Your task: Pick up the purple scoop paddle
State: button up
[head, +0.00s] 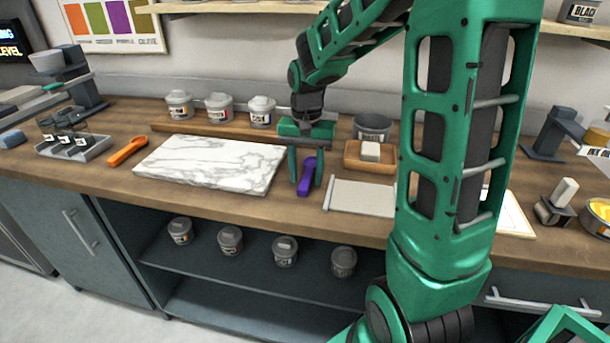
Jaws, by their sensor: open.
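The purple scoop paddle (307,177) lies on the wooden counter, just right of the white marble slab. My gripper (306,184) points down over it with its two green fingers apart. One finger shows on the left of the paddle and one on the right. The paddle shows between the fingers, and its upper end is close under the gripper's body. I cannot tell whether the fingers touch the paddle or how far they are above the counter.
The marble slab (208,163) is close on the left, with an orange scoop (128,151) beyond it. A grey-white board (361,196) lies close on the right. Behind stand lidded jars (261,111), a wooden tray (357,160) with a white block, and a dark pot (372,128).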

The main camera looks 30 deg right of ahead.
aim_at(306, 177)
grip_shut()
jog(key=shift+r, duration=0.4)
notch_tip(306, 177, up, 4)
jog(key=shift+f, duration=0.25)
jog(key=s+a+r, duration=0.6)
jog(key=a, duration=0.4)
jog(key=shift+r, duration=0.4)
